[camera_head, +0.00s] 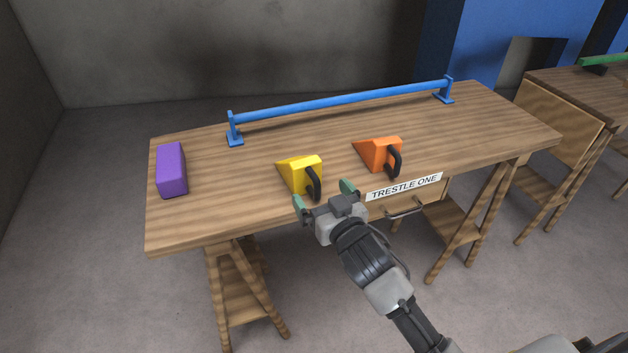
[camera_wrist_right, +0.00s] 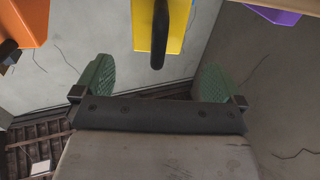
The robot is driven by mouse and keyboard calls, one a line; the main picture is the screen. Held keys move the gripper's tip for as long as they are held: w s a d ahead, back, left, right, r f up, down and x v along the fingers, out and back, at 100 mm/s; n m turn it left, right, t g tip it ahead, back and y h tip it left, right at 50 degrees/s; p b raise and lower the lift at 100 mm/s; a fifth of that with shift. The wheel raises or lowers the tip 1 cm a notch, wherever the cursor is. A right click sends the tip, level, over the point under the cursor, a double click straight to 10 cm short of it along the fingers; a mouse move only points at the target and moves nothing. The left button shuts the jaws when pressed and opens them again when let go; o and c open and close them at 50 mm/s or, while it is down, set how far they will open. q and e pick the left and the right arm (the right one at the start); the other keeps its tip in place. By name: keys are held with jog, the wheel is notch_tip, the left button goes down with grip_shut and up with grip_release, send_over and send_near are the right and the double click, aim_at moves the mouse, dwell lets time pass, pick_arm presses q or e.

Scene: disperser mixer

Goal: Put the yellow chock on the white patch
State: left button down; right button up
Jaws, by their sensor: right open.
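The yellow chock (camera_head: 301,173) is a wedge with a black handle on its front side. It sits near the front edge of the wooden trestle table (camera_head: 220,220). My right gripper (camera_head: 323,194) is open and empty, just in front of the table's front edge, facing the chock's handle with a gap between. In the right wrist view the yellow chock (camera_wrist_right: 172,22) hangs into the top middle, its handle between and beyond the green fingertips. I cannot make out a white patch on the table. My left gripper is not in view.
An orange chock (camera_head: 380,153) with a black handle sits right of the yellow one. A purple block (camera_head: 171,169) lies at the left end. A blue rail (camera_head: 345,100) runs along the back. The table bears a "TRESTLE ONE" label (camera_head: 404,187). Another table (camera_head: 590,95) stands at right.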

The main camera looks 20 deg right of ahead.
jog(key=shift+s+d, duration=0.15)
jog(key=shift+s, duration=1)
jog(key=shift+s+d, duration=0.1)
jog(key=shift+s, duration=1)
